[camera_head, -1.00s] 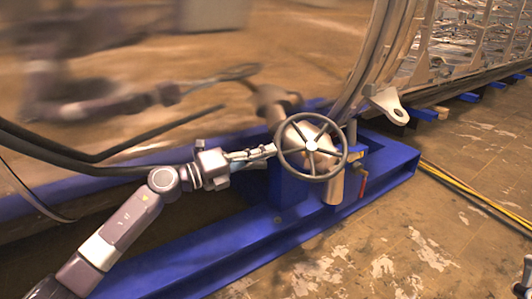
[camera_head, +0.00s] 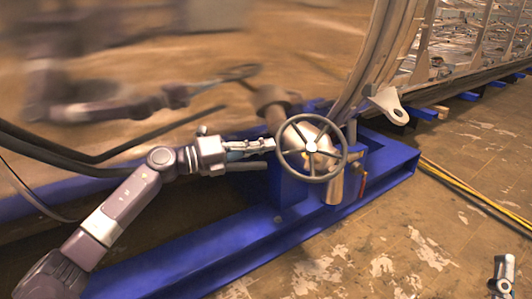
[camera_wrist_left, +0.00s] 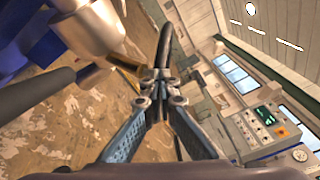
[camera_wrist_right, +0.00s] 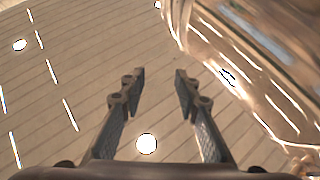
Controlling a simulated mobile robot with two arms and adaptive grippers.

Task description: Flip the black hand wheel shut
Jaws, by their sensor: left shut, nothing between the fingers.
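The black hand wheel (camera_head: 311,147) has a round rim, several spokes and a pale hub. It stands upright on a metal valve at the blue frame in the head view. My left gripper (camera_head: 270,146) is shut and empty, with its fingertips at the wheel's left rim. In the left wrist view the closed fingertips (camera_wrist_left: 160,84) meet at the near end of the dark curved rim (camera_wrist_left: 163,45). Whether they touch it I cannot tell. My right gripper (camera_head: 504,274) is at the lower right, away from the wheel. Its fingers (camera_wrist_right: 160,72) are apart and empty in the right wrist view.
The blue frame (camera_head: 215,252) runs under the valve. The shiny chamber wall (camera_head: 150,50) stands behind and mirrors my arm. Black hoses (camera_head: 50,148) pass behind my left arm. A yellow cable (camera_head: 470,190) lies on the right floor, which is mostly clear.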

